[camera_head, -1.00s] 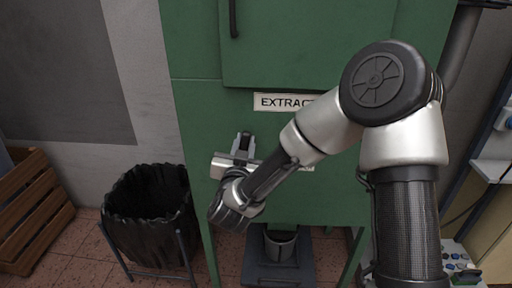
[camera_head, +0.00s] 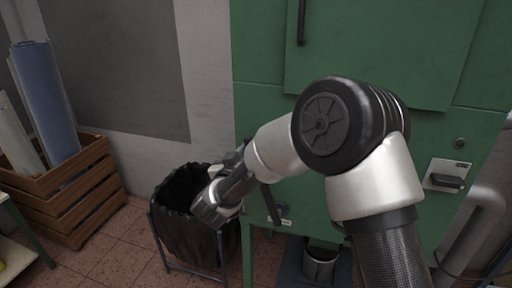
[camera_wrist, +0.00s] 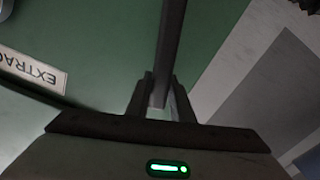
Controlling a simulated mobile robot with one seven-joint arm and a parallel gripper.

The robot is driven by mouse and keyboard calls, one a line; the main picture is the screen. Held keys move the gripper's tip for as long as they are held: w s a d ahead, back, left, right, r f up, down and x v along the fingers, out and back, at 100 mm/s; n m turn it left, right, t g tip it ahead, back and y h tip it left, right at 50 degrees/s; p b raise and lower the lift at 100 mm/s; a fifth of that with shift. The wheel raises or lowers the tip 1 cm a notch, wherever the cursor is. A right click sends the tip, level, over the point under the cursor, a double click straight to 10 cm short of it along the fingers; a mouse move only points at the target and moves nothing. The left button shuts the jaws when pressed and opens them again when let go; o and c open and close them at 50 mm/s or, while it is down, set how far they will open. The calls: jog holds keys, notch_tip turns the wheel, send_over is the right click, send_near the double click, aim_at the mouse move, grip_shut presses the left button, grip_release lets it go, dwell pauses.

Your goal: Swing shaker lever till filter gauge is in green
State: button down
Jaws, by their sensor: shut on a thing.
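The shaker lever (camera_wrist: 172,35) is a dark straight bar in the wrist view. It runs from the top edge down between the fingers of my gripper (camera_wrist: 160,88), which are shut on it. In the head view my gripper (camera_head: 236,160) is mostly hidden behind my wrist, at the left edge of the green extractor cabinet (camera_head: 400,135). A dark bar (camera_head: 270,205), likely the lower part of the lever, slants down beside my forearm to a small pivot fitting. The filter gauge cannot be made out in either view.
A black-lined waste bin (camera_head: 185,230) stands close under my wrist. A wooden crate (camera_head: 75,200) with rolls is at the left. A metal pot (camera_head: 318,265) sits under the cabinet. A switch box (camera_head: 447,175) is on the cabinet's right. The EXTRAC label (camera_wrist: 30,68) shows upside down.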

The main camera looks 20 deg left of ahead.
jog(key=shift+a, duration=0.25)
jog(key=c, duration=1.6)
grip_release()
jog(key=shift+a, duration=0.1)
jog(key=shift+o, duration=0.2)
jog(key=s+p, duration=0.1)
jog(key=s, duration=1.6)
jog(key=shift+s+a, duration=0.2)
